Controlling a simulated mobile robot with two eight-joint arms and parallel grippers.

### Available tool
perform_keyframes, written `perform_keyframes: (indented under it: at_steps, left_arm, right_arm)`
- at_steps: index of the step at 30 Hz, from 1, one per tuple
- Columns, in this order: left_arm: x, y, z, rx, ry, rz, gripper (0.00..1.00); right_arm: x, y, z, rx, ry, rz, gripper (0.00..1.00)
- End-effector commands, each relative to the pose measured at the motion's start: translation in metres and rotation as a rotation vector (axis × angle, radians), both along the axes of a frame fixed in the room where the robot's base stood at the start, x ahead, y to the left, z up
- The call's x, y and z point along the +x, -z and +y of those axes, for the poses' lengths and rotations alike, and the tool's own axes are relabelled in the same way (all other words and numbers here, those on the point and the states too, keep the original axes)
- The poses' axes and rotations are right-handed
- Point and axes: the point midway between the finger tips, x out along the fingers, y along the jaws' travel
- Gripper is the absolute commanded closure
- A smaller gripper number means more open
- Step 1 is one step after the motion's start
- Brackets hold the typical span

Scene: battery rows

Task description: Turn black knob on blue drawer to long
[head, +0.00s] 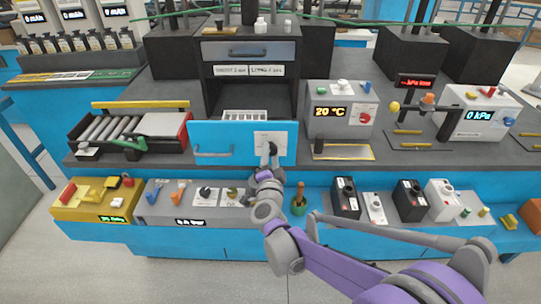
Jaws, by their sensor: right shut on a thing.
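The blue drawer front (228,128) stands below the dark cabinet in the middle of the head view. It has a bar handle (212,153) on its left and a white plate (262,136) on its right. The black knob (272,147) sits on this white plate and is partly hidden by my gripper. My right gripper (269,153) reaches up from below and is shut on the black knob. The plate's markings are too small to read, so I cannot tell where the knob points. My left gripper is not in view.
A grey box reading 20 °C (339,110) stands right of the drawer. A roller conveyor (120,130) is on the left.

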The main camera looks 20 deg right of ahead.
Motion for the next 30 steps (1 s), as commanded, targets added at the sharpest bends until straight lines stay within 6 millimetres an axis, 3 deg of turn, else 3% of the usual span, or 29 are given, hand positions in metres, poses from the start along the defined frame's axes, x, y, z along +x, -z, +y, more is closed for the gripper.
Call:
perform_keyframes:
  at_steps: [3, 4, 9, 20, 30]
  left_arm:
    - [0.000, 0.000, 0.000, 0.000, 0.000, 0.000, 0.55]
    - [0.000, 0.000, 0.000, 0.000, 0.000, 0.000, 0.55]
    - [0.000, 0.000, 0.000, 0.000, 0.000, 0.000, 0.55]
    - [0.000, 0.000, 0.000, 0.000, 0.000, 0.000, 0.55]
    - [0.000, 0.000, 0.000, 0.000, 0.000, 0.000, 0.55]
  right_arm:
    - [0.000, 0.000, 0.000, -0.001, 0.000, 0.000, 1.00]
    - [0.000, 0.000, 0.000, -0.001, 0.000, 0.000, 0.42]
    - [0.000, 0.000, 0.000, -0.001, 0.000, 0.000, 0.15]
    - [-0.005, 0.000, 0.002, -0.002, -0.001, 0.000, 0.15]
    - [-0.065, 0.000, 0.020, -0.001, -0.003, 0.000, 0.15]
